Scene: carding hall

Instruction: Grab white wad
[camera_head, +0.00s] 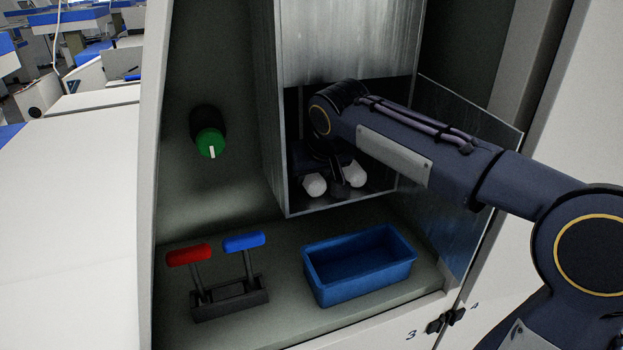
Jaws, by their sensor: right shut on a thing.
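Two rounded white wads show low inside the metal box, a left one (314,185) and a right one (354,174). My right gripper (336,182) reaches into the open front of the box, its dark fingers down between and around the wads. It is shut on a white wad, but the wrist and dark fingers partly hide the grasp, so I cannot tell clearly which one. My left gripper is not in view.
The metal box (345,50) hangs in a cabinet, its door (465,215) open on the right. Below are an empty blue bin (318,285) and red (188,254) and blue (244,241) levers. A green knob (210,143) is on the back wall.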

